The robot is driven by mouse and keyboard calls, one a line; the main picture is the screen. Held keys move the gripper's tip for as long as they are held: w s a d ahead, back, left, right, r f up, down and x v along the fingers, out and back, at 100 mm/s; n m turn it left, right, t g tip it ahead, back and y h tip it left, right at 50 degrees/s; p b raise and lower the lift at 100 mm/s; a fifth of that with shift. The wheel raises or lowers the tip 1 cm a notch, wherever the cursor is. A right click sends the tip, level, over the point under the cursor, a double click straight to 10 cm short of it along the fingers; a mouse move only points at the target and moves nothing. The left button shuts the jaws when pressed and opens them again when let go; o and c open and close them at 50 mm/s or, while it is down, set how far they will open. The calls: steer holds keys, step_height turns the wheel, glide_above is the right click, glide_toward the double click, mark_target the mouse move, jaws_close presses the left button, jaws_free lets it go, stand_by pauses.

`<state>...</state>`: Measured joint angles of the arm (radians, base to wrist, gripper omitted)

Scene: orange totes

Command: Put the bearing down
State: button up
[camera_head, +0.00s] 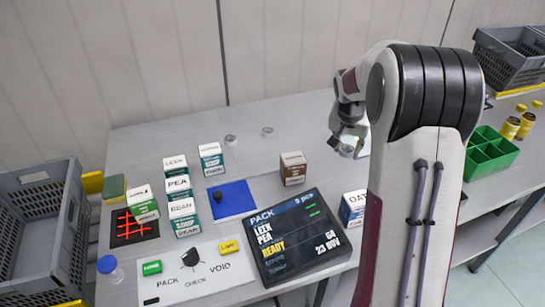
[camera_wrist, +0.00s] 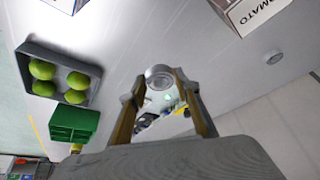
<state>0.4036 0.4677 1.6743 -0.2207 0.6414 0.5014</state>
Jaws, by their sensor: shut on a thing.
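The bearing (camera_wrist: 160,76) is a small round grey metal ring. In the wrist view it sits between the tips of my gripper (camera_wrist: 160,92), which is shut on it. In the head view my gripper (camera_head: 347,147) hangs over the back right of the table, beside my arm. The held piece is too small there to make out clearly. Two small round pale pieces, one at left (camera_head: 230,140) and one at right (camera_head: 267,131), lie on the table left of my gripper. A similar grey disc (camera_wrist: 273,57) shows in the wrist view.
Several small boxes, a blue mat (camera_head: 232,204), a brown box (camera_head: 293,168) and a dark PACK display (camera_head: 296,236) stand on the table (camera_head: 150,150). A green divided crate (camera_head: 490,152) is at right. My arm hides some table.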

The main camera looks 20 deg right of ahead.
steer(key=w+a+n, duration=0.2)
steer(key=w+a, duration=0.9)
steer(key=n+y, duration=0.1)
glide_above(262, 158)
steer(key=s, duration=0.1)
steer(key=shift+s+a+r+t, duration=0.15)
steer(key=shift+a+t, duration=0.15)
steer(key=shift+t, duration=0.1)
steer(key=shift+f, duration=2.55)
steer(key=shift+f, duration=2.5)
steer(key=shift+f, duration=0.15)
